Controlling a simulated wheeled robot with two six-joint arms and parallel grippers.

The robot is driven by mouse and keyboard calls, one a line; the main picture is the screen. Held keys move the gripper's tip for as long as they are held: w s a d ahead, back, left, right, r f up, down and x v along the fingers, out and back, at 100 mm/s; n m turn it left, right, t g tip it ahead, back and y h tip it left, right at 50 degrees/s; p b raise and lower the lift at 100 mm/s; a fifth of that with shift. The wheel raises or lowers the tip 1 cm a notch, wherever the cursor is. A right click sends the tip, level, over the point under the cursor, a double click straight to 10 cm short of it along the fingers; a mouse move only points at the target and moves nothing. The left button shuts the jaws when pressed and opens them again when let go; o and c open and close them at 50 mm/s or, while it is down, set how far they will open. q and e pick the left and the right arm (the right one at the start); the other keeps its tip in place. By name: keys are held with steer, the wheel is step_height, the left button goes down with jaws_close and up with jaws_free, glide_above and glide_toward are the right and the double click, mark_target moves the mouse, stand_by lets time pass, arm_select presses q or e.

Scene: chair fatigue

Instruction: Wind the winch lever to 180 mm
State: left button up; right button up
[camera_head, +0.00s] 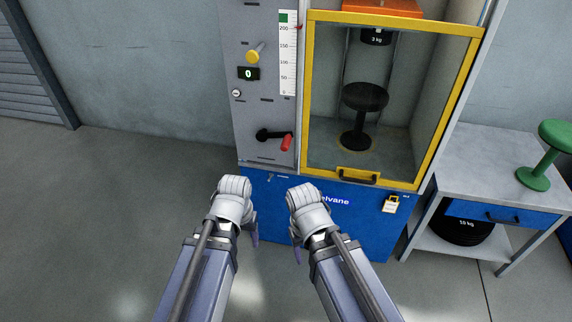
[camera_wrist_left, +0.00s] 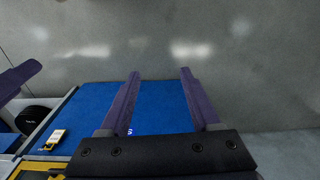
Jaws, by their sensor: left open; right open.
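The winch lever (camera_head: 268,136) is a black crank with a red handle (camera_head: 287,143), low on the grey panel of the test machine. The handle points right. A white scale (camera_head: 287,60) marked from 0 to 200 runs up the panel, with a green patch and a small red mark near its top; the exact reading is too small to tell. My left gripper (camera_head: 250,222) is below and left of the lever, apart from it. In the left wrist view its open jaws (camera_wrist_left: 160,75) are empty. My right gripper (camera_head: 298,235) is open below the lever.
A yellow-framed guard (camera_head: 309,100) encloses a black stool (camera_head: 365,97) and a 3 kg weight (camera_head: 376,37). A yellow knob (camera_head: 255,53) and a display reading 0 (camera_head: 248,73) sit above the lever. A bench (camera_head: 478,150) with a green stool (camera_head: 545,155) stands right. Left floor is clear.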

arm_select(q)
steer(key=w+f+t+h+b, duration=0.1)
steer(key=w+f+t+b, duration=0.1)
steer(key=w+f+b, duration=0.4)
steer(key=m+t+h+b, duration=0.2)
steer(key=t+h+b, duration=0.15)
steer(key=t, duration=1.15)
glide_toward(284, 149)
steer(key=x, duration=0.4)
steer(key=shift+w+d+f, duration=0.25)
steer(key=shift+a+r+n, duration=0.2)
steer(key=shift+r+n, duration=0.1)
arm_select(e)
step_height(284, 149, down, 12)
steer(key=shift+r, duration=0.15)
arm_select(q)
steer(key=shift+w, duration=0.15)
steer(key=shift+x, duration=3.8)
